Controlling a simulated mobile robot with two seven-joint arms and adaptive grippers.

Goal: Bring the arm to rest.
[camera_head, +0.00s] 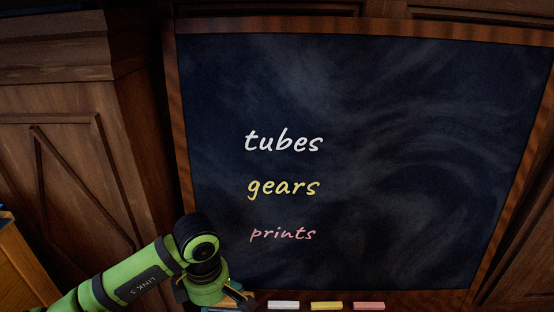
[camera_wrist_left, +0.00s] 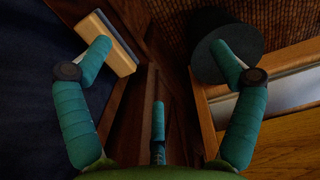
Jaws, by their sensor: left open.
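My left arm comes in from the lower left of the head view, with its wrist low in front of the board's bottom left corner. Its gripper is mostly hidden there behind the wrist. In the left wrist view my left gripper (camera_wrist_left: 160,58) is open, its teal fingers spread wide with nothing held between them. A pale wooden block with a dark side, like an eraser (camera_wrist_left: 122,58), lies behind the left fingertip; I cannot tell whether they touch. My right gripper is in neither view.
The dark chalkboard (camera_head: 420,170) reads "tubes", "gears" and "prints". White (camera_head: 283,305), yellow (camera_head: 326,306) and pink chalk (camera_head: 369,306) lie along its bottom edge. A wooden cabinet (camera_head: 70,150) stands at left. A dark round object (camera_wrist_left: 205,62) is behind the right finger.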

